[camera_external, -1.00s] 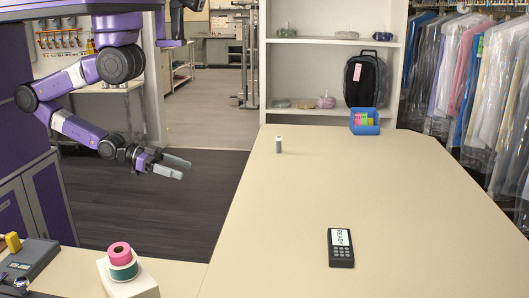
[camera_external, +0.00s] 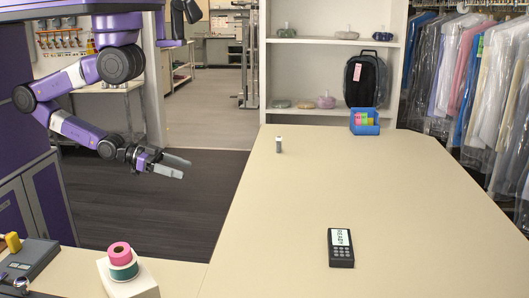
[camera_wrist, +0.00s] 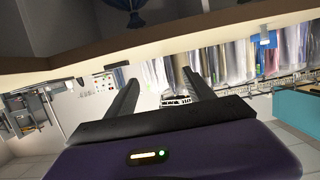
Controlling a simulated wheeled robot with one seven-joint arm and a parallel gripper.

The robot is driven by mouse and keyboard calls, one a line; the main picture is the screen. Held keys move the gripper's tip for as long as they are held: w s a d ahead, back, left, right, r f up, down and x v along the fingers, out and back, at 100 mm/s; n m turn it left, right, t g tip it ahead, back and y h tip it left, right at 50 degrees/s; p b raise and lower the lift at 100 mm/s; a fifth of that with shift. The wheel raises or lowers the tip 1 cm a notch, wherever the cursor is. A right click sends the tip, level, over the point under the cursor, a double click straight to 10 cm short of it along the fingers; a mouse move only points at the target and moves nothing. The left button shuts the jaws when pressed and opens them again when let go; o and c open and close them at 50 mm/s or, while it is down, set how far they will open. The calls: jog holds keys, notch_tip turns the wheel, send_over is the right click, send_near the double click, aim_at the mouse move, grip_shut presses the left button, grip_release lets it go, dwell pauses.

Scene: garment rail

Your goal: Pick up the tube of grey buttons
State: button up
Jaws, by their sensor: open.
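The tube of grey buttons (camera_external: 279,146) is a small upright tube with a pale cap. It stands on the far left part of the cream table, near its left edge. My gripper (camera_external: 176,166) is to the left of the table, over the dark floor, well apart from the tube. Its two grey fingers are spread and empty. In the wrist view my gripper (camera_wrist: 160,85) shows two dark fingers with a wide gap and nothing between them. I cannot tell the tube for sure in the wrist view.
A black keypad device (camera_external: 341,248) lies on the near part of the cream table (camera_external: 270,215). A blue bin (camera_external: 365,122) stands at the far edge, before the shelf. Pink and green rolls (camera_external: 122,262) sit on a white block at the front left. The middle of the table is clear.

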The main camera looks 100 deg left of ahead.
jog(key=shift+c, duration=0.2)
jog(key=shift+c, duration=1)
